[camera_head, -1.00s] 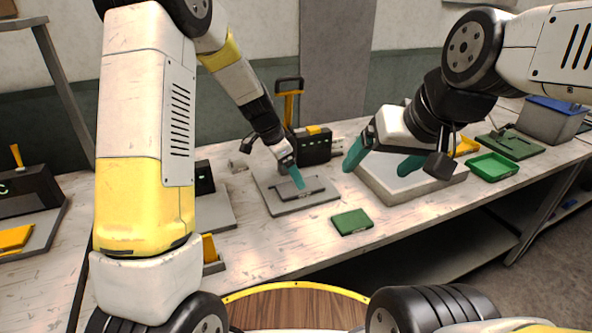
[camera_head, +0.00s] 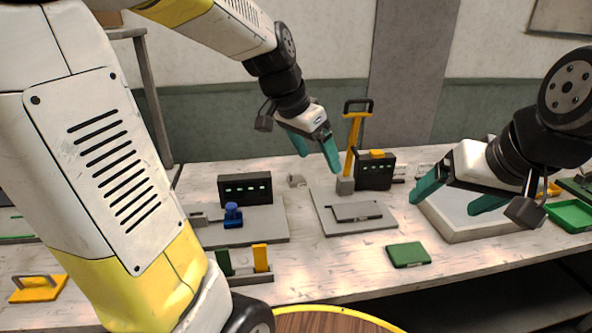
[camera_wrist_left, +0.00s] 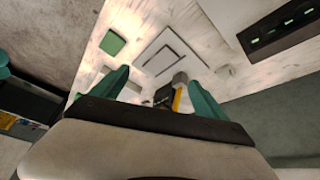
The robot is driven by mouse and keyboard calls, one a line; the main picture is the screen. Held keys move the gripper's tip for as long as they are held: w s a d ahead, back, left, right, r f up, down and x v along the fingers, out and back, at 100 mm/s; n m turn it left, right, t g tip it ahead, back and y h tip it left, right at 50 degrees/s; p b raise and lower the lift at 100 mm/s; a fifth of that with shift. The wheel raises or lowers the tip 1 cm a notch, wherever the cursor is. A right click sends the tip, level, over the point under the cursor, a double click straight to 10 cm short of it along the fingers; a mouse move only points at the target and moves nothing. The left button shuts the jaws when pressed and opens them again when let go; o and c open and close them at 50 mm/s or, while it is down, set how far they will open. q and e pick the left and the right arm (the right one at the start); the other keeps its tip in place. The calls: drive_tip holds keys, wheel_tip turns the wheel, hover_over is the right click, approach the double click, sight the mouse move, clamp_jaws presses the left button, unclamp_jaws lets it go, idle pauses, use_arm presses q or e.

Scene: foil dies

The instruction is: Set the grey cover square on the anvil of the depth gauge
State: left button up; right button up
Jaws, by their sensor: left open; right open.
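A flat dark grey plate, which looks like the grey cover (camera_head: 357,212), lies on the light grey base plate (camera_head: 340,228) of a station with a yellow-handled lever (camera_head: 353,150) and a dark display box (camera_head: 375,172). I take this station for the depth gauge; its anvil is not distinct, and I cannot tell whether the cover is square on it. The cover shows in the left wrist view (camera_wrist_left: 163,58). My left gripper (camera_head: 315,150) is open and empty, above and behind the cover, clear of it. My right gripper (camera_head: 457,197) is open and empty over the pale panel.
A pale raised panel (camera_head: 447,222) stands right of the station. A green block (camera_head: 408,254) lies near the front edge. To the left is another station with a blue knob (camera_head: 233,212) and display (camera_head: 245,188). A green tray (camera_head: 572,214) stands far right.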

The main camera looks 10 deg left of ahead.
use_arm(q)
drive_tip(key=s+a+r+n+t, duration=0.1)
drive_tip(key=s+a+n, duration=0.1)
drive_tip(key=s, duration=0.5)
drive_tip(key=s+a+n+t+y, duration=0.1)
drive_tip(key=s+a+n, duration=0.1)
drive_tip(key=s+n, duration=0.3)
drive_tip(key=shift+s+a+r, duration=0.25)
drive_tip(key=shift+s+r, duration=0.15)
drive_tip(key=shift+s, duration=0.45)
